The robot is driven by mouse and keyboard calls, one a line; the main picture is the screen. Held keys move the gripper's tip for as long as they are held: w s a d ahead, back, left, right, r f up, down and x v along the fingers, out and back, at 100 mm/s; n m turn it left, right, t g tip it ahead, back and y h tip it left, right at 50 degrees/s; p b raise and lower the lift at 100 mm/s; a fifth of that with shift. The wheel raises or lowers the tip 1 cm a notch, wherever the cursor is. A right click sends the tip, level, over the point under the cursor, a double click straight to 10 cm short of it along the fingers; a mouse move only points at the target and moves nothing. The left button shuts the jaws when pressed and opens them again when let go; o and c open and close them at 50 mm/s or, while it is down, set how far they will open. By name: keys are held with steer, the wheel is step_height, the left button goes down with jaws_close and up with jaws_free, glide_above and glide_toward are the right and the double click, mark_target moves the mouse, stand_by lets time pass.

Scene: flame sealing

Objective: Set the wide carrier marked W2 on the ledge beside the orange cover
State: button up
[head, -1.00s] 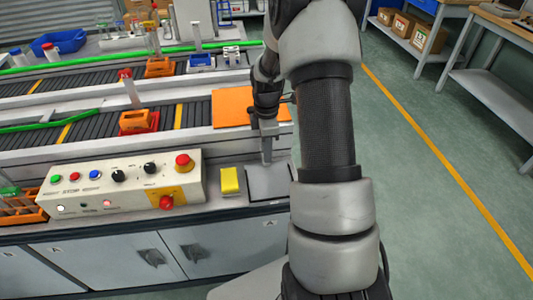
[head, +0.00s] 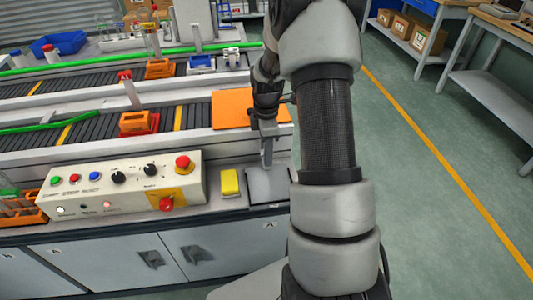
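The orange cover (head: 231,109) is a flat plate over the right end of the near conveyor, partly hidden by my arm. My gripper (head: 267,165) points down in front of the cover, over or near a dark grey plate (head: 268,187) on the ledge (head: 210,203). Only a narrow view of its fingers shows, so its opening is unclear, and I see nothing clearly held. An orange carrier (head: 136,122) sits on a red base on the near conveyor. Another orange carrier (head: 159,69) is on the far conveyor. No W2 mark is readable.
A yellow block (head: 230,182) stands on the ledge left of the grey plate. A control box (head: 120,187) with buttons fills the ledge further left. An orange rack with tubes (head: 17,206) is at the left edge. A blue bin (head: 58,45) is at the back.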

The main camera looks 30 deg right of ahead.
step_height(320, 180, up, 11)
steer(key=p, duration=0.1)
steer(key=s+a+r+m+t, duration=0.1)
steer(key=s+a+r+m, duration=0.25)
steer(key=r, duration=0.35)
steer(key=s+a+r+m+t, duration=0.1)
steer(key=s+a+r+m, duration=0.1)
steer(key=s+a+r, duration=0.3)
steer(key=s+a+r+m+t, duration=0.2)
steer(key=s+a+r+m, duration=0.1)
steer(key=s, duration=0.4)
steer(key=s+a+r+m+t, duration=0.1)
steer(key=s+a+r+m, duration=0.2)
steer(key=s+m, duration=0.3)
steer(key=shift+s+t, duration=0.4)
steer(key=shift+s, duration=0.4)
